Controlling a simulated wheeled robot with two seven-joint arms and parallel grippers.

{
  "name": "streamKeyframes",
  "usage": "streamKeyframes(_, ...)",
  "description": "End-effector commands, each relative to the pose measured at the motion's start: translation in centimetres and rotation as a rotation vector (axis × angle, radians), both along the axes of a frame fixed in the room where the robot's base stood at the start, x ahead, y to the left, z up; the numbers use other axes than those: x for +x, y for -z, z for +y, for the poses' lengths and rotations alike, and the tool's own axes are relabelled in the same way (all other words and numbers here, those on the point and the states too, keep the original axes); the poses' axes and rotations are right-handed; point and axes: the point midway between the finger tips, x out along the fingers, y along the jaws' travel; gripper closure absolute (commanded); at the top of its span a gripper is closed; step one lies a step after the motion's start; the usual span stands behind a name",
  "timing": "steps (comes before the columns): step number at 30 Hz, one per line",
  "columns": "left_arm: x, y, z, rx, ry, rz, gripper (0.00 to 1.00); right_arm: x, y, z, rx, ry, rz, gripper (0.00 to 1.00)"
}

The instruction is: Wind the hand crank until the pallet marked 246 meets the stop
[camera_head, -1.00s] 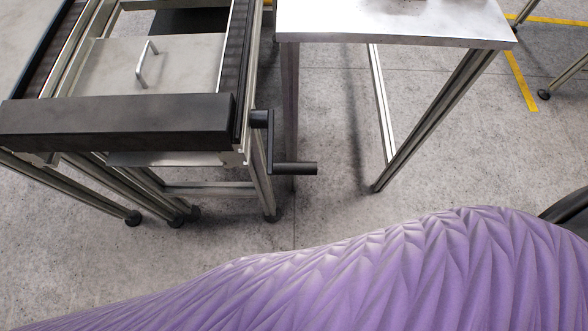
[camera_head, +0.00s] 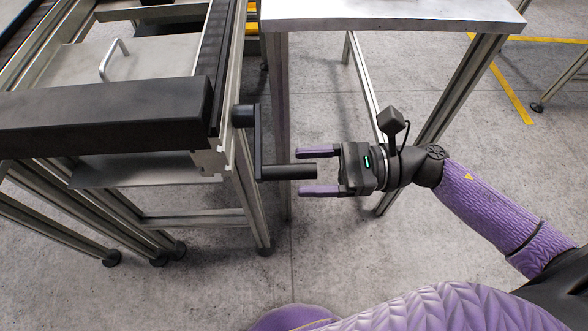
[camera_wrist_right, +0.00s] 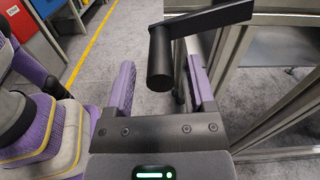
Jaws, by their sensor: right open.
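The hand crank (camera_head: 257,140) is black and sits on the right side of the conveyor frame, its grip pointing right. My right gripper (camera_head: 303,172) is open, with its purple fingers on either side of the grip's free end. The wrist view shows the grip (camera_wrist_right: 160,66) between the two spread fingers (camera_wrist_right: 160,82), apparently clear of both. A grey metal plate with a bar handle (camera_head: 150,68) lies between the conveyor rails behind a thick black bar (camera_head: 100,118). No number 246 is readable, and I cannot identify the stop. My left gripper is out of view.
A metal-topped table (camera_head: 390,14) stands right of the conveyor, its legs behind my right gripper. The conveyor's legs (camera_head: 245,205) stand left of the crank. Open concrete floor lies below. Yellow floor lines (camera_head: 510,90) run at the right.

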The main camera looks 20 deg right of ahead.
Motion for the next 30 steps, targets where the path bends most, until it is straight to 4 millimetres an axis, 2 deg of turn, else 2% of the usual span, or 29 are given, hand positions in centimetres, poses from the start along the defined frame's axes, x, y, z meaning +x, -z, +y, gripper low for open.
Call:
streamKeyframes(5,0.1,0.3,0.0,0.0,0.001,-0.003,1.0,0.7,0.0,2.3,0.002,0.001,0.0,0.3)
streamKeyframes(13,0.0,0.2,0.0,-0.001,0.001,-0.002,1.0,0.8,0.0,2.6,0.002,0.003,0.004,0.3)
streamKeyframes(14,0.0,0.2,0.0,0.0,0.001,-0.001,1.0,0.8,0.0,2.6,0.002,0.003,0.004,0.34)
streamKeyframes(23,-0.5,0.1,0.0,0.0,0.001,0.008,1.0,0.8,0.0,2.6,0.003,0.004,0.004,0.98)
streamKeyframes(30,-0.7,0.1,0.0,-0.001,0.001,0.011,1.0,0.8,0.0,2.5,0.003,0.004,0.004,1.0)
